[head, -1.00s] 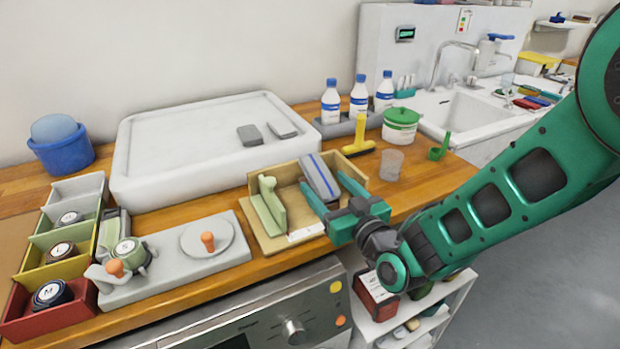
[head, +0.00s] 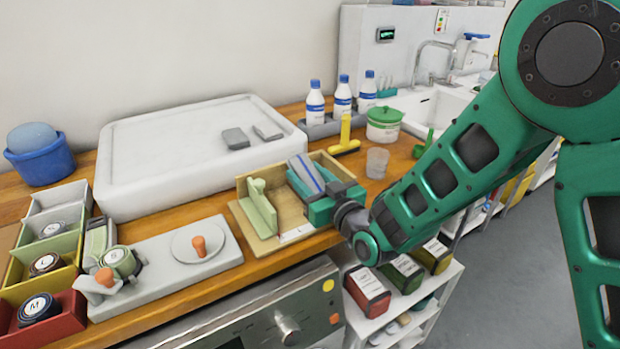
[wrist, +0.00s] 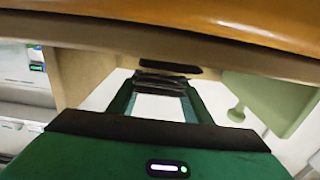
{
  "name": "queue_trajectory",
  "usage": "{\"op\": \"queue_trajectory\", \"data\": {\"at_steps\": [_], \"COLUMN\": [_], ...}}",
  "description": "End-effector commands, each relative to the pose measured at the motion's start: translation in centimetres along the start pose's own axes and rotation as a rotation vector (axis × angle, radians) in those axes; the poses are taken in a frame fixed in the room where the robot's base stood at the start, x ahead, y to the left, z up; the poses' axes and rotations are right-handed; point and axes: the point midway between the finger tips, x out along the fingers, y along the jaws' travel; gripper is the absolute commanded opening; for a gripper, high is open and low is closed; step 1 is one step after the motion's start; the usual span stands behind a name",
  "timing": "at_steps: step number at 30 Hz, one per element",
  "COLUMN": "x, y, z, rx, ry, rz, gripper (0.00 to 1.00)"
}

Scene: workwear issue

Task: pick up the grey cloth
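The grey cloth (head: 304,172), folded with a blue stripe, leans in the right part of a shallow wooden tray (head: 241,217).
A white raised slab (head: 165,150) lies behind the tray. A yellow-handled tool (head: 345,138), a clear cup (head: 376,162) and a green-lidded tub (head: 383,124) stand to the right. A grey board (head: 165,275) with orange knobs lies to the left. A shelf with boxes (head: 367,292) is below.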

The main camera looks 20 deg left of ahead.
Motion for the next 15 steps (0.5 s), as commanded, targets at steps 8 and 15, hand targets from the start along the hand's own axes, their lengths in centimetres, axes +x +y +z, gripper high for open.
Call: {"op": "queue_trajectory", "data": {"at_steps": [8, 15], "x": [-0.08, -0.12], "y": [0.26, 0.42], "z": [0.02, -0.53], "rx": [0.0, 0.0], "ry": [0.0, 0.0], "rz": [0.003, 0.005], "gripper": [0.2, 0.2]}}
